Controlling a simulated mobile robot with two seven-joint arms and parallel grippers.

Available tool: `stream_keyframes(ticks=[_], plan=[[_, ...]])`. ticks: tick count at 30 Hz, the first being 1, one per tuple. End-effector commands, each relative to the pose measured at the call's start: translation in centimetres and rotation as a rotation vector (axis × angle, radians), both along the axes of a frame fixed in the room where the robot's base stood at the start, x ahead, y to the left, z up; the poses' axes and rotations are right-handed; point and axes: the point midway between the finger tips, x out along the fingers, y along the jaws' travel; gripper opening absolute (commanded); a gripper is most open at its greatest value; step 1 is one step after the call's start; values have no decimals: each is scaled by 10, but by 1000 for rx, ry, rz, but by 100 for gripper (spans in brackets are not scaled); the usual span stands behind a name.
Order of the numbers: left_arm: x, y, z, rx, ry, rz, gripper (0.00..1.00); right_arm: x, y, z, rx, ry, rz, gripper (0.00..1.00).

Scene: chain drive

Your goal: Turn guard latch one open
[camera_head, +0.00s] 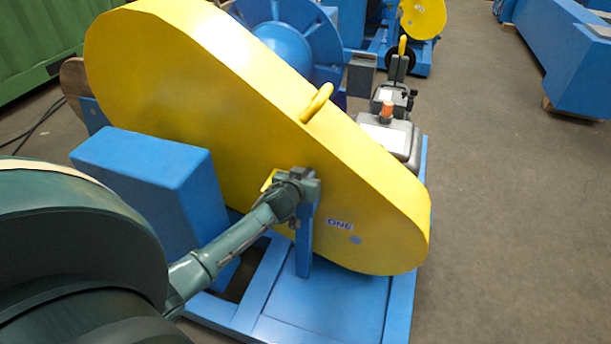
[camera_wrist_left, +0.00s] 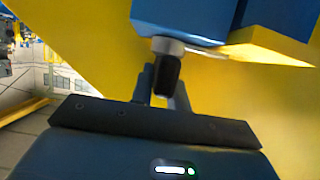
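The big yellow chain guard (camera_head: 225,115) bears the label "ONE" (camera_head: 340,224) near its lower right end. A blue post (camera_head: 305,240) stands in front of it, with a small yellow latch piece (camera_head: 269,180) beside its top. My left gripper (camera_head: 298,183) is at the post's top and hides most of the latch. In the left wrist view, a black knob (camera_wrist_left: 167,75) with a silver collar sits under a blue block (camera_wrist_left: 185,18). My gripper's fingers (camera_wrist_left: 162,88) reach up on both sides of the knob; whether they grip it is unclear. My right gripper is not in view.
A blue box (camera_head: 150,170) stands left of the post. The blue base frame (camera_head: 330,310) lies below. A yellow handle (camera_head: 317,103) sits on the guard's upper edge. A grey motor unit (camera_head: 392,135) is behind. Open floor (camera_head: 510,200) lies to the right.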

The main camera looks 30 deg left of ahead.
Motion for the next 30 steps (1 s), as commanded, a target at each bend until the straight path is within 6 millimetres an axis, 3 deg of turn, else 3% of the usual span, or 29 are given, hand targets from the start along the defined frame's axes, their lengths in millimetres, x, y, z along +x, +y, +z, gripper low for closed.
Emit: stream_keyframes(ticks=[5,17,30], plan=[[0,0,0,0,0,0,0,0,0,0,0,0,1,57],[0,1,2,4,1,-48,0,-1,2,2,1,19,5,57],[0,4,3,10,2,-348,0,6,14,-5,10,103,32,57]])
